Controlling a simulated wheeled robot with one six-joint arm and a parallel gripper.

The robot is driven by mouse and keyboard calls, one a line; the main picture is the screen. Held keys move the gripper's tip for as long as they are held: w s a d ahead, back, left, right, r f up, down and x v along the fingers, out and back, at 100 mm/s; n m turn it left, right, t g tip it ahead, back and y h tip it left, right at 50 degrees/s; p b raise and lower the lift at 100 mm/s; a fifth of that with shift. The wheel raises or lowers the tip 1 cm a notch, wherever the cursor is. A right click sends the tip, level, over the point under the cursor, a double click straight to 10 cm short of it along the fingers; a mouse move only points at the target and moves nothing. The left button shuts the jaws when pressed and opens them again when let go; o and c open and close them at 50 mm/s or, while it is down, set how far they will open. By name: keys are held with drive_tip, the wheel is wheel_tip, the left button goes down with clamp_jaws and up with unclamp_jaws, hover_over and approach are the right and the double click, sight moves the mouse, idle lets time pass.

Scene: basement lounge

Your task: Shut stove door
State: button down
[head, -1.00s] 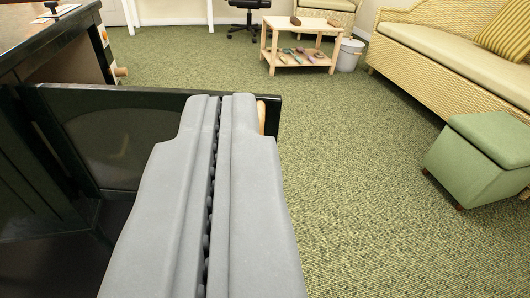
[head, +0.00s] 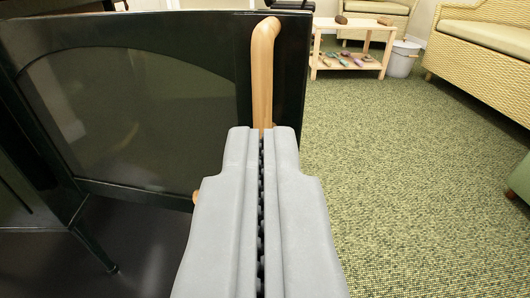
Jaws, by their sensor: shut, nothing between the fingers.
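The black stove door (head: 222,65) with its dark glass pane (head: 150,115) stands open and fills the left half of the head view. Its wooden handle (head: 262,75) runs upright near the door's free right edge. My gripper (head: 262,132) is shut and empty, with its tips in front of the handle's lower part, which they hide. I cannot tell whether the tips touch the handle or the door. The hinge side of the door is at the far left.
A low wooden table (head: 352,65) with small items stands at the back, beside a white bucket (head: 403,58). A wicker sofa (head: 480,60) is at the upper right. The green carpet (head: 410,170) right of the door is clear.

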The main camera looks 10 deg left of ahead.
sight(264, 58)
drive_tip(key=x, duration=1.1)
drive_tip(key=shift+r, duration=0.1)
